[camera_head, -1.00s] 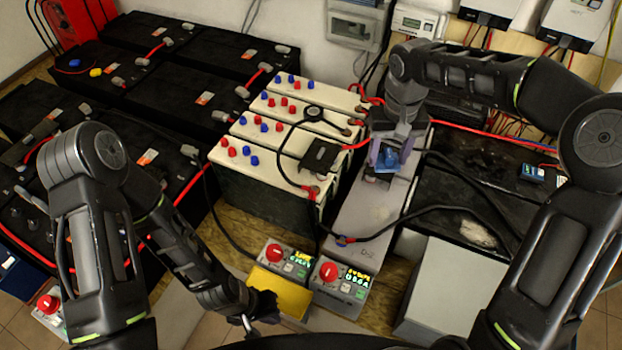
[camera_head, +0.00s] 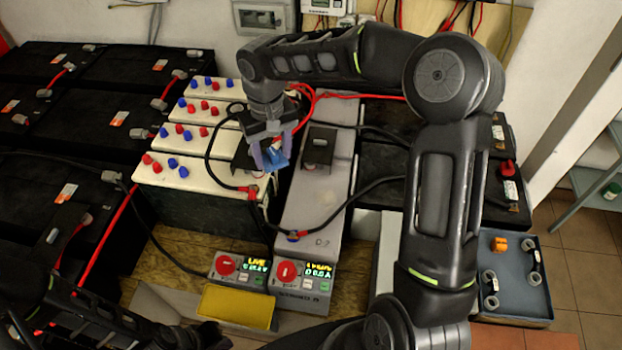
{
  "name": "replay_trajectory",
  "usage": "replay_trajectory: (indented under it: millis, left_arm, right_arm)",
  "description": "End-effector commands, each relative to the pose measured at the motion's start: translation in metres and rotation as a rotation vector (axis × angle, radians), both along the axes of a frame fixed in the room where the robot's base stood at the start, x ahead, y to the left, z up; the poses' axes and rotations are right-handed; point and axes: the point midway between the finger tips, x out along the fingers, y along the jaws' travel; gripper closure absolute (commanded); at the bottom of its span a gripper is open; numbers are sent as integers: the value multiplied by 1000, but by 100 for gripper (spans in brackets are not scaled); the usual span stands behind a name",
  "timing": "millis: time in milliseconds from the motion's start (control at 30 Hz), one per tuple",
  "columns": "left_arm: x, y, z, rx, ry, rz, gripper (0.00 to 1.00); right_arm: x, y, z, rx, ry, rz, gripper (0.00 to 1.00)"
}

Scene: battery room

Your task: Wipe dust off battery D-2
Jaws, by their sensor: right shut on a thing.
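Battery D-2 (camera_head: 315,205) is the long grey battery right of the cream-topped ones. Its "D-2" mark shows at its near end, and a black block (camera_head: 319,147) sits on its top. Dust on it cannot be told clearly from its grey surface. My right gripper (camera_head: 272,158) is shut on a blue cloth (camera_head: 278,160). It points down by the left edge of battery D-2, next to the nearest cream battery. I cannot tell whether the cloth touches anything. My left gripper (camera_head: 212,338) is low at the bottom edge, dark and partly hidden; its jaws are unclear.
Cream batteries (camera_head: 190,175) with red and blue caps stand to the left. Black cables cross battery D-2's near end and right side. Black batteries (camera_head: 390,150) stand to the right.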

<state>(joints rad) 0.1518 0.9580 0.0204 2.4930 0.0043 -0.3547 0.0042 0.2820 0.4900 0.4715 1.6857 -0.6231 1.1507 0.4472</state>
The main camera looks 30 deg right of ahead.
Motion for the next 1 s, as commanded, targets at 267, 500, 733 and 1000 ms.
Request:
replay_trajectory:
  millis: [267, 500, 733, 1000]
  left_arm:
    - [0, 0, -9, 0, -1, 0, 100]
    - [2, -1, -37, -3, -6, -1, 100]
    - [4, -1, -58, -6, -12, -2, 100]
    - [4, -1, -60, -7, -14, -3, 100]
  right_arm:
    - [-1, -9, -16, 0, 2, 78, 81]
    - [-6, -45, -72, 1, 4, 424, 81]
    - [-15, -82, -121, 1, 2, 786, 81]
    - [-18, -93, -131, 0, 0, 908, 81]
